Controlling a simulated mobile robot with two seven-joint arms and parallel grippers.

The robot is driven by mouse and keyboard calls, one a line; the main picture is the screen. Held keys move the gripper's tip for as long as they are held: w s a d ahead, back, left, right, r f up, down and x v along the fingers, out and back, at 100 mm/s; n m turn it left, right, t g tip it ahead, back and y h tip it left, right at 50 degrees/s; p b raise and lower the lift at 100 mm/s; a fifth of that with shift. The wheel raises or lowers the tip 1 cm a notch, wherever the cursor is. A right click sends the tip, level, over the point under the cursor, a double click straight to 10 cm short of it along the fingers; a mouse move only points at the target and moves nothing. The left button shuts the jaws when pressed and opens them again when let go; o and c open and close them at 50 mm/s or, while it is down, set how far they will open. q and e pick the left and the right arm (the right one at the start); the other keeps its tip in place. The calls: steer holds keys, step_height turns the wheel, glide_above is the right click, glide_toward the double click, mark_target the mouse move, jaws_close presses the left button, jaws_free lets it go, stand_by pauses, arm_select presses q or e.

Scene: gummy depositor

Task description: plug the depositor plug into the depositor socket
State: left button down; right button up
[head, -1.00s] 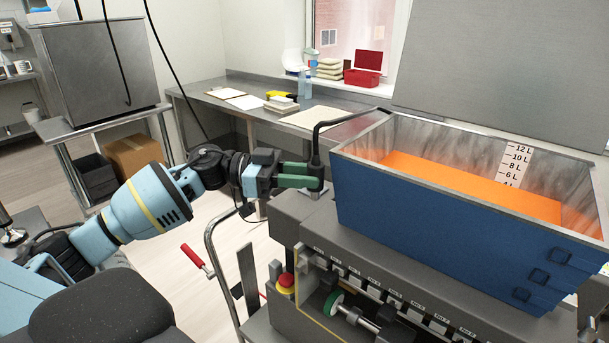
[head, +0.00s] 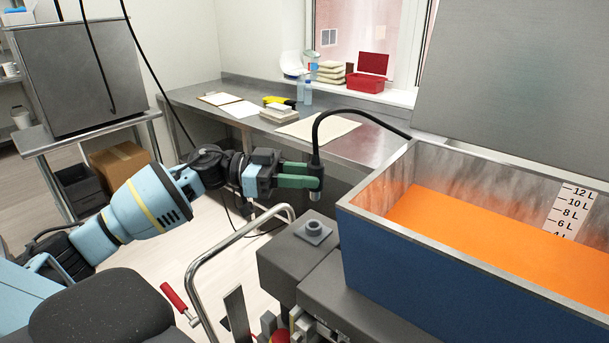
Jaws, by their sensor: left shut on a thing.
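My left gripper (head: 303,175) is shut on the depositor plug (head: 316,187), a dark upright plug with a metallic lower end. A black cable (head: 345,112) arches from its top toward the right. The depositor socket (head: 314,231) is a grey round collar on a square plate, on top of the depositor's grey housing. The plug hangs above the socket with a visible gap, its tip pointing down. Whether it is exactly in line with the socket I cannot tell. My right gripper is out of view.
The blue hopper (head: 430,270) with orange filling stands right of the socket. A bent metal handle rail (head: 228,243) and a red-handled lever (head: 174,297) are in front at left. A steel table (head: 195,98) with papers and bottles is behind. Air around the plug is free.

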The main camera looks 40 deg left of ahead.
arm_select(q)
steer(key=shift+w+a, duration=0.15)
steer(key=shift+w, duration=0.05)
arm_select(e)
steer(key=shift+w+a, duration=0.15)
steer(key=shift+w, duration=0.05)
arm_select(q)
steer(key=shift+s+r, duration=0.1)
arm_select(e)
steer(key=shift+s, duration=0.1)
